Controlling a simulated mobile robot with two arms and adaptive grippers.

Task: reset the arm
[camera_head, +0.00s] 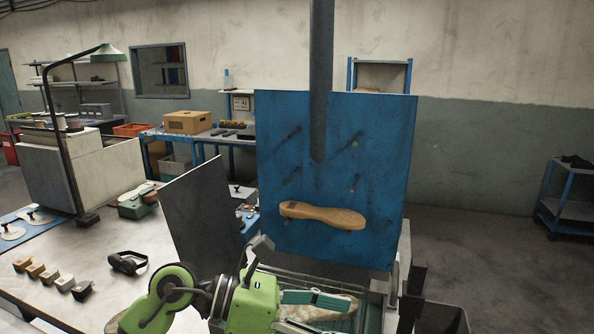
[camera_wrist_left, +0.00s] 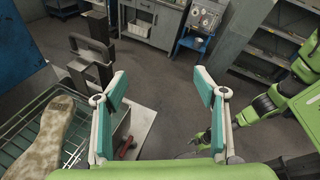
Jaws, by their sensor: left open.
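My left arm is green and comes in at the bottom of the head view. Its left gripper (camera_head: 312,308) has teal finger pads and is over the wire basket. In the left wrist view the left gripper (camera_wrist_left: 160,90) is open, with nothing between its fingers. A mottled tan sole (camera_wrist_left: 40,140) lies in the wire basket (camera_wrist_left: 88,100), left of the fingers and apart from them. My green right arm (camera_wrist_left: 270,102) shows at the right of the wrist view. Its gripper end is partly hidden and too small to read.
A tan sole (camera_head: 322,214) is on the blue upright panel (camera_head: 335,150). A grey post hangs in front of the panel. A dark plate (camera_head: 205,208) stands to its left. Small blocks and black earmuffs (camera_head: 128,262) lie on the table (camera_head: 100,245). Open floor lies to the right.

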